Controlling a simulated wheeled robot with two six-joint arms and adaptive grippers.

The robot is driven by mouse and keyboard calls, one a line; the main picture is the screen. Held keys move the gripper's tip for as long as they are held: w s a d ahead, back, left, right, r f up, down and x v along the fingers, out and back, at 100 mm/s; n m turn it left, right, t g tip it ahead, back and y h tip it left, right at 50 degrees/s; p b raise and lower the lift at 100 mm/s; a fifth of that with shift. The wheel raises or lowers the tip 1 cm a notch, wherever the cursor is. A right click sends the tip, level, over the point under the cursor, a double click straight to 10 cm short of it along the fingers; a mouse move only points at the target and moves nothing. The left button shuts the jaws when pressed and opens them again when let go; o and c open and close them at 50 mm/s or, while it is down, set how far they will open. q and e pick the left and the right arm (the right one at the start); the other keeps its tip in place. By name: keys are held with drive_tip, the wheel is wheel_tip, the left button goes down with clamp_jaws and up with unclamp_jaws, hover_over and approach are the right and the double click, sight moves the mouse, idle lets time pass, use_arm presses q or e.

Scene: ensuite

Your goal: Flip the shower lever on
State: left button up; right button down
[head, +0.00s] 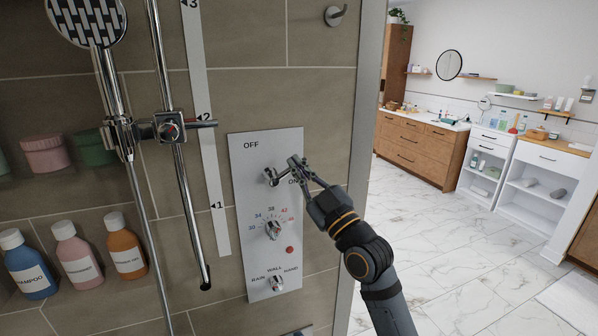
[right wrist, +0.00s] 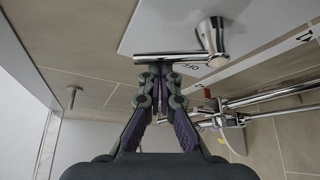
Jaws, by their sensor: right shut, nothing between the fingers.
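The shower lever (head: 271,178) is a chrome handle on a pale control panel (head: 250,285), between the printed words OFF and ON. In the right wrist view its round hub (right wrist: 211,38) shows, with a bar (right wrist: 172,57) reaching to the left in front of the fingertips. My right gripper (head: 296,163) is shut and empty, its tips beside the lever on the ON side. It also shows in the right wrist view (right wrist: 155,70), tips right by the bar. I cannot tell whether they touch. The fingers partly cover the ON side. My left gripper is not in view.
Below the lever are a temperature dial (head: 273,230) and a selector knob (head: 276,283). A chrome shower rail (head: 180,185) stands left of the panel, with bottles (head: 75,255) on a shelf. A wall hook (head: 335,15) is above. Open marble floor (head: 440,230) lies to the right.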

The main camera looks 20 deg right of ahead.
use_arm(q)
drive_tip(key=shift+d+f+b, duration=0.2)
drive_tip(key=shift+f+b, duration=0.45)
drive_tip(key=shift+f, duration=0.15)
use_arm(e)
drive_tip(key=f+m+h, duration=0.1)
drive_tip(key=m, duration=0.1)
drive_tip(key=m+t+h, duration=0.1)
drive_tip(key=m+h, duration=0.1)
drive_tip(key=m, duration=0.1)
drive_tip(key=d+f+m+t+h, duration=0.1)
drive_tip(key=m+h, duration=0.1)
drive_tip(key=shift+f+m, duration=0.35)
drive_tip(key=shift+m, duration=0.05)
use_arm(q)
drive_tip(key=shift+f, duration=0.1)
use_arm(e)
drive_tip(key=shift+d+f, duration=0.1)
